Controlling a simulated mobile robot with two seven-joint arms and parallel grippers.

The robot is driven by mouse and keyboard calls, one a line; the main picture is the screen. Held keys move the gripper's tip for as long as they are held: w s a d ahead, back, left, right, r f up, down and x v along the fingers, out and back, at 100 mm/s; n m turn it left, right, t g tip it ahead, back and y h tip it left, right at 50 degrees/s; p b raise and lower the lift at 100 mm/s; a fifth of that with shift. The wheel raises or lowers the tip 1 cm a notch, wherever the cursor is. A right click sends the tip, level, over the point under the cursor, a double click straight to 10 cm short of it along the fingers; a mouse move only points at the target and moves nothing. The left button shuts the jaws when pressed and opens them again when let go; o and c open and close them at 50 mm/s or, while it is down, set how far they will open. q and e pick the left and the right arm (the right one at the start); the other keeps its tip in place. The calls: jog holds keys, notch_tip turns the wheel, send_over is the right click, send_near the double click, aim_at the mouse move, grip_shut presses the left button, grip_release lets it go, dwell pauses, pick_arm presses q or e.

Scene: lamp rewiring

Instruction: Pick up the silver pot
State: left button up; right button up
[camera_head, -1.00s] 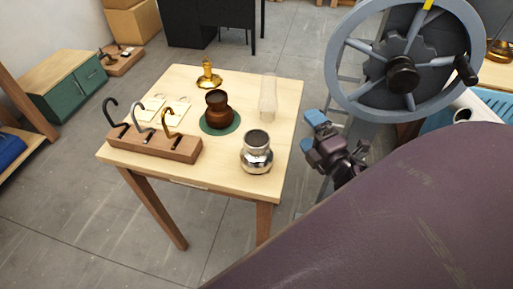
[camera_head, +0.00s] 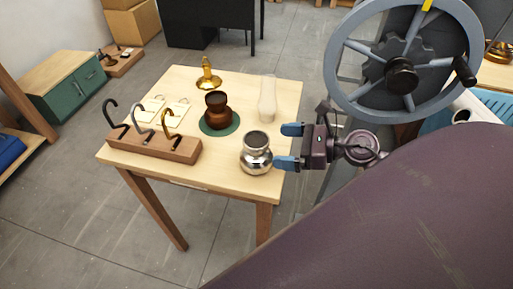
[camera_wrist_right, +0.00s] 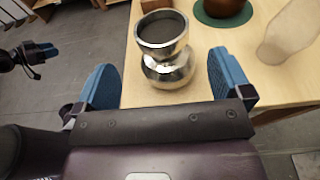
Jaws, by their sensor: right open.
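The silver pot (camera_head: 256,155) stands upright near the right front corner of the wooden table. It is shiny, round-bellied and has a wide open mouth. My right gripper (camera_head: 289,146) is open just to the right of the pot, its blue fingers pointing at it. In the right wrist view the pot (camera_wrist_right: 165,50) shows ahead, between the lines of the two open fingers (camera_wrist_right: 165,85). Nothing is held. What looks like my left gripper (camera_wrist_right: 35,55) shows at the left edge of the wrist view, too partial to read.
A brown pot (camera_head: 217,112) stands on a green mat (camera_head: 233,127) behind the silver pot. A clear glass chimney (camera_head: 268,98) stands near the table's right edge. A hook rack (camera_head: 155,147) is at the left, a brass piece (camera_head: 207,76) at the back. A large handwheel (camera_head: 345,105) is at the right.

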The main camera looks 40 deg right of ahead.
aim_at(254, 142)
jog(key=shift+x, duration=1.1)
jog(key=x, duration=0.2)
jog(key=p+x, duration=0.1)
jog(key=x, duration=0.1)
jog(key=shift+w+d+r, duration=0.15)
jog(key=shift+r, duration=0.1)
jog(key=shift+w+a+f, duration=0.2)
jog(key=shift+w+a, duration=0.2)
jog(key=shift+w, duration=0.05)
jog(key=shift+c, duration=0.2)
jog(key=c, duration=1.5)
